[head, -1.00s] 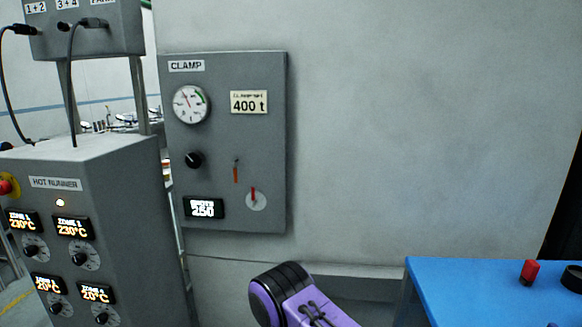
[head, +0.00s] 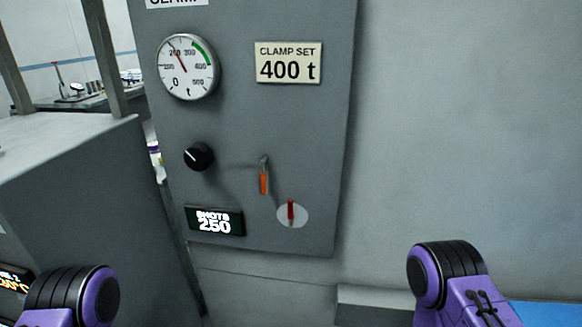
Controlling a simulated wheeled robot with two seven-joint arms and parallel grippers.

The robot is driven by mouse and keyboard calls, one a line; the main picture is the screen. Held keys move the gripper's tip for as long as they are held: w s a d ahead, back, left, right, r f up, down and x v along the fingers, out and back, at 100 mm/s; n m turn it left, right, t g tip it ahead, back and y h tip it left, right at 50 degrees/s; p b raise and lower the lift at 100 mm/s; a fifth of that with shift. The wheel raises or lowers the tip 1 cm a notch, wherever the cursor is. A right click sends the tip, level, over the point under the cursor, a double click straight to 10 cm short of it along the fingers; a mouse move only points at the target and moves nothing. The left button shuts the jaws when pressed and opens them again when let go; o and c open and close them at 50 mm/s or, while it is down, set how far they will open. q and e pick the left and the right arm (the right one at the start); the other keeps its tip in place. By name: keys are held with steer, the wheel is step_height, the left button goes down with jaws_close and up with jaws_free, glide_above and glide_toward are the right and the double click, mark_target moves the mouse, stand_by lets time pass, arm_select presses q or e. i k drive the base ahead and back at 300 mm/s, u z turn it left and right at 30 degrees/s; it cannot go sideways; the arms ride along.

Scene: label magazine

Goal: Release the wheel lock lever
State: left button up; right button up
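No part in view is labelled as a wheel lock lever. The grey clamp panel (head: 318,150) on the wall carries a small orange-handled lever (head: 264,176), hanging about upright below a grey pivot. Lower right of it is a white disc (head: 281,217) with a red upright handle or pointer (head: 291,211). Nothing touches either of them. Purple and black parts of my arms show at the bottom left and bottom right, below the panel. Neither gripper shows.
The panel also has a round gauge (head: 187,67), a "CLAMP SET 400 t" plate (head: 288,63), a black knob (head: 198,156) and a "SHOTS 250" display (head: 214,221). A grey cabinet (head: 70,190) stands close on the left. A blue surface (head: 550,313) is at lower right.

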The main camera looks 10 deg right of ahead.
mark_target(263, 183)
steer(key=u, duration=0.05)
steer(key=k, duration=1.25)
steer(key=u, duration=0.8)
steer(key=i, duration=1.55)
steer(key=z, duration=0.8)
